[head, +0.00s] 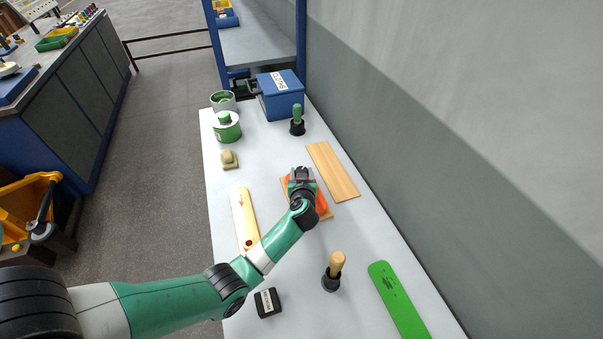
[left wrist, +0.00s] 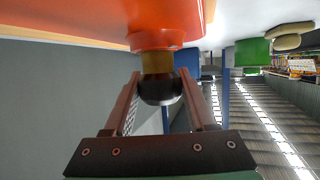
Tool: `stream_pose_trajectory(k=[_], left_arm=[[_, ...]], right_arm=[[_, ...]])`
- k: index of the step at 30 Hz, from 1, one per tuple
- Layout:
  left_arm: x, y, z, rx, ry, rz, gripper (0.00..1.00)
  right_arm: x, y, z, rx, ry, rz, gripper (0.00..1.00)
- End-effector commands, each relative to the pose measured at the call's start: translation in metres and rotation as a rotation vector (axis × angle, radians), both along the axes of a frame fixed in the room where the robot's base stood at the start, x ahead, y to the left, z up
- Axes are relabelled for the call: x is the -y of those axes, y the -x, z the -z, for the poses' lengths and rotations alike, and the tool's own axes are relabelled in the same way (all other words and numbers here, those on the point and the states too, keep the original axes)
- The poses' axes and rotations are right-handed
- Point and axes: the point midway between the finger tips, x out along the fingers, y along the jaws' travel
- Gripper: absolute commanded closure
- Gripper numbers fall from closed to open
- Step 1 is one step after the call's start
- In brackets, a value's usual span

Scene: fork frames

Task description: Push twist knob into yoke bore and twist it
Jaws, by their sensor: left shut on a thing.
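The orange yoke (head: 322,203) lies on a wooden board in the middle of the table, partly hidden by my left gripper (head: 302,174). In the left wrist view the yoke (left wrist: 150,22) fills the top, with a round boss facing the gripper. The twist knob (left wrist: 160,92) has a rounded black head and a brass-coloured shank that meets the boss. How deep the shank sits in the bore is hidden. My left gripper (left wrist: 163,100) is shut on the black head, one finger on each side. My right gripper is not in view.
A pale wooden strip (head: 244,218) lies left of the yoke and a plank (head: 332,171) right of it. A wooden-handled tool (head: 334,272), a black block (head: 267,302) and a green strip (head: 399,300) are nearer. Green tins (head: 227,127) and a blue box (head: 281,97) stand farther back.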

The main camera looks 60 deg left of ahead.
Motion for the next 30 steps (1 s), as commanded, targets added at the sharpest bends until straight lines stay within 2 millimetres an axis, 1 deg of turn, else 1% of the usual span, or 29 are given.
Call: stream_pose_trajectory(k=[8, 9, 14, 23, 26, 29, 30], left_arm=[[0.0, 0.0, -0.001, 0.002, -0.001, 0.001, 1.0], [0.0, 0.0, -0.001, 0.002, -0.001, 0.001, 0.38], [0.0, 0.0, -0.001, 0.0, -0.001, 0.0, 0.09], [0.001, 0.0, -0.001, 0.0, 0.0, 0.0, 0.09], [0.007, 0.002, -0.006, 0.0, 0.0, 0.002, 0.09], [0.02, 0.009, -0.016, -0.001, 0.0, 0.003, 0.09], [0.028, 0.012, -0.021, -0.002, 0.0, 0.004, 0.09]], right_arm=[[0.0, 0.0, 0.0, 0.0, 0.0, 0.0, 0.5], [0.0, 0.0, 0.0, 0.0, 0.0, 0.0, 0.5], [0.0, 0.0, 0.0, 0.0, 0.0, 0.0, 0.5], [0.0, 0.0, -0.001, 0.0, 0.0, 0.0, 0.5], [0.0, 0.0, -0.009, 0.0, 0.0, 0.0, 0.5], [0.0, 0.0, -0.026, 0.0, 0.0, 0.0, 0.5], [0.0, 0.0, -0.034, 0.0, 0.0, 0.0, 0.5]])
